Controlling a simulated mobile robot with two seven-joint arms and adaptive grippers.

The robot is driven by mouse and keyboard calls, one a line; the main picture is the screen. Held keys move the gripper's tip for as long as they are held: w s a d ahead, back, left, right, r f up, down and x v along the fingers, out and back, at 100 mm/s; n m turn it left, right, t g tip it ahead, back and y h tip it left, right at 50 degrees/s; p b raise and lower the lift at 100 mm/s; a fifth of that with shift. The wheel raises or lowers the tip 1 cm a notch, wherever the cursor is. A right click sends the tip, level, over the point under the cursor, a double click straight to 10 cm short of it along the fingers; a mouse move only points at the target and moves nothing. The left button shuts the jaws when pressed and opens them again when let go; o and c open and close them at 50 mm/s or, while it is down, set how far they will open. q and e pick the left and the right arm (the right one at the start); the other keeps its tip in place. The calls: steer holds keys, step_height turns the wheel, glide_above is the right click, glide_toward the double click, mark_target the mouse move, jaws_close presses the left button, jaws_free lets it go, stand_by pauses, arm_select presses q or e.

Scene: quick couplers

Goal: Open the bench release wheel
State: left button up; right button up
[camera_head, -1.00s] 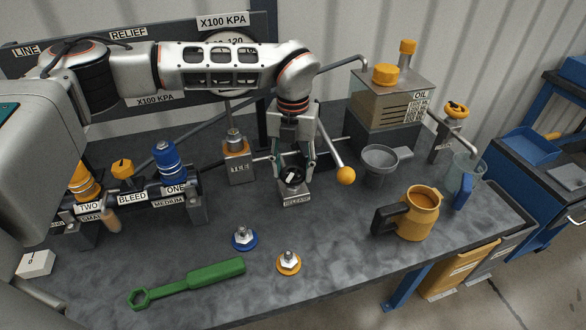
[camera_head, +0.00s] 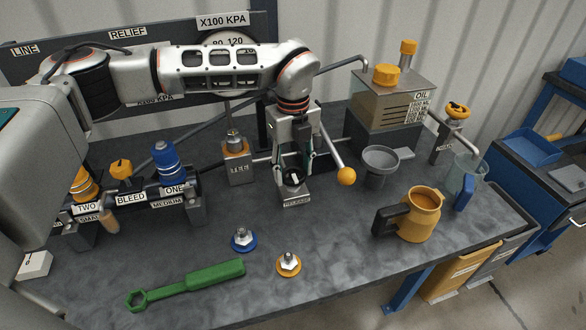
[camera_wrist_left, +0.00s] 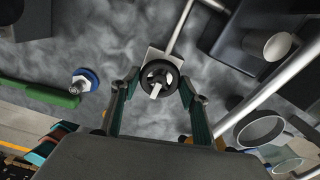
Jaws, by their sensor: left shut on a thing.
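The bench release wheel (camera_head: 292,178) is a small black wheel with a pale bar across it, on a grey block with a label that reads as release. It also shows in the left wrist view (camera_wrist_left: 159,76), between my fingers. My left gripper (camera_head: 294,174) points down over the block and is shut on the wheel, one finger at each side. The fingers hide part of the wheel's rim in the head view. My right gripper is in neither view.
A lever with an orange ball (camera_head: 346,176) stands close right of my gripper. The tee block (camera_head: 238,163) is to its left, and a grey funnel (camera_head: 380,162) to its right. Blue (camera_head: 244,240) and orange (camera_head: 288,264) couplers and a green wrench (camera_head: 190,284) lie in front.

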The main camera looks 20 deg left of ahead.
mark_target(293, 173)
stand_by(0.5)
arm_select(q)
steer(key=o, duration=1.1)
step_height(293, 173, up, 12)
